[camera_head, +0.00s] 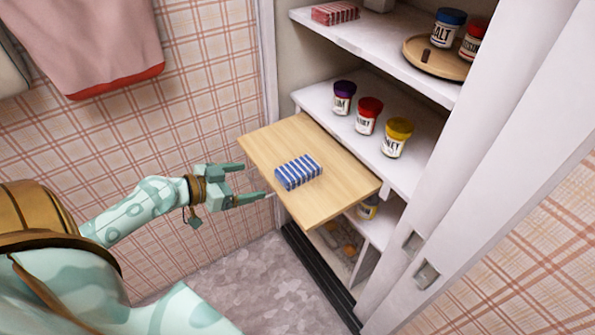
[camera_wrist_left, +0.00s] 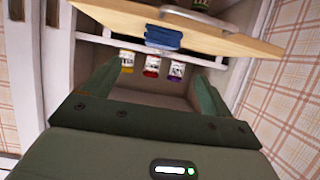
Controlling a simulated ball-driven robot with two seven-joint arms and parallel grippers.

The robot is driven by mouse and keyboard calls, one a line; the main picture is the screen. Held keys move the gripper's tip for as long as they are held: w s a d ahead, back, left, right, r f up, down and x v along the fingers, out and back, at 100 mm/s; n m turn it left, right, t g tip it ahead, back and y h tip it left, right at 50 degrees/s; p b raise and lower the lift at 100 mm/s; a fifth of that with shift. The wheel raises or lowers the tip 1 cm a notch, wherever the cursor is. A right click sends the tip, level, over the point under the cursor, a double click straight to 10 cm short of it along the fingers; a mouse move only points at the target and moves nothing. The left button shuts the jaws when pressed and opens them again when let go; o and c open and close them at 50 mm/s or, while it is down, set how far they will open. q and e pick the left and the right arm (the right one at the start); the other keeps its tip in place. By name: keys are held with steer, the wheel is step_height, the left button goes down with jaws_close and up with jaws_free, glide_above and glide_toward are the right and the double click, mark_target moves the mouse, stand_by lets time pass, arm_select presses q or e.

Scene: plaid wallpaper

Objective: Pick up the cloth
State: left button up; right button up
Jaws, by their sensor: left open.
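A folded blue-and-white striped cloth (camera_head: 298,172) lies on a pulled-out wooden board (camera_head: 340,189) in the cupboard. In the left wrist view the cloth appears as a blue shape (camera_wrist_left: 163,38) on the edge-on board (camera_wrist_left: 115,17). My left gripper (camera_head: 254,181) is open and empty, to the left of the board's left edge. Its fingers point toward the cloth, with a gap between them and it. In the left wrist view both fingers (camera_wrist_left: 158,78) stand wide apart, and the cloth is beyond their tips. My right gripper is not in view.
Behind the board, a white shelf holds jars with purple (camera_head: 343,97), red (camera_head: 368,115) and yellow (camera_head: 397,137) lids. The upper shelf has a red striped cloth (camera_head: 335,13) and a round wooden tray (camera_head: 418,59) with jars. A pink towel (camera_head: 95,45) hangs at left.

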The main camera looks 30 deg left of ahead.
arm_select(q)
glide_toward(289, 172)
steer(key=x, duration=0.5)
steer(key=shift+s+f, duration=0.1)
steer(key=shift+f, duration=0.05)
steer(key=x, duration=0.5)
steer(key=shift+w+d+b, duration=0.15)
steer(key=shift+w+b, duration=0.1)
steer(key=shift+b, duration=0.15)
steer(key=c, duration=1.1)
steer(key=shift+c, duration=0.2)
